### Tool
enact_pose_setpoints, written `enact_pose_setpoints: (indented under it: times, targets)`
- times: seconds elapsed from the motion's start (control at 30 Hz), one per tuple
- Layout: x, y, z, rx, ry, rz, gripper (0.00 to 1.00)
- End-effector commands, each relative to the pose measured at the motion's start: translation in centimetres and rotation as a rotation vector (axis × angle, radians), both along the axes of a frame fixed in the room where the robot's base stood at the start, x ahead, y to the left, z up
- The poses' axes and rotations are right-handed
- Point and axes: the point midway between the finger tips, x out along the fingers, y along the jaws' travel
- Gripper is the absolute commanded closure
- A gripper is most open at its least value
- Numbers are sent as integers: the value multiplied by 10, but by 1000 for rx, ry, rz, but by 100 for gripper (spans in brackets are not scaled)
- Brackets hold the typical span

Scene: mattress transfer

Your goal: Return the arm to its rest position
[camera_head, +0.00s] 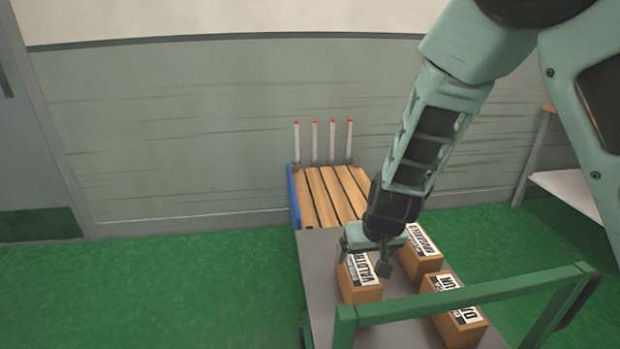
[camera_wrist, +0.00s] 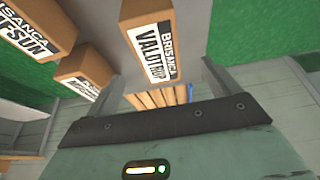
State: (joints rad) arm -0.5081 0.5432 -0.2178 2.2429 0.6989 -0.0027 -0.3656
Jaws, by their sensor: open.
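My arm reaches down from the upper right in the head view, and my gripper (camera_head: 364,258) is open, just above or around the top of the nearest left box (camera_head: 360,291). In the wrist view this brown box with a white label (camera_wrist: 151,45) shows between the two fingers (camera_wrist: 164,82). I cannot tell whether the fingers touch it. Nothing is visibly held.
The boxes stand on a grey cart deck (camera_head: 320,262) with a green handle rail (camera_head: 460,294). Two more boxes stand at right (camera_head: 422,262) and front right (camera_head: 460,322). Behind are wooden slats (camera_head: 325,195) and upright red-tipped posts (camera_head: 315,143). Green floor (camera_head: 190,285) is clear at left.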

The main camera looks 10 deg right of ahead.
Motion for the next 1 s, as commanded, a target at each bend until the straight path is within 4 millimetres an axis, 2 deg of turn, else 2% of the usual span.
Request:
enact_pose_setpoints:
  times: [0.07,0.17,0.23,0.33,0.4,0.5,0.6,0.77,1.0]
  targets:
    - [-12,14,18,33,21,35,11]
    - [-44,43,53,94,75,120,11]
    - [-77,64,84,131,126,206,11]
    - [-132,84,129,145,202,344,11]
    - [-171,88,157,124,249,438,11]
    - [-218,83,185,58,298,545,11]
    - [-248,71,201,-15,328,613,11]
    - [-269,59,210,-85,347,656,11]
    - [-271,58,209,-93,350,661,11]
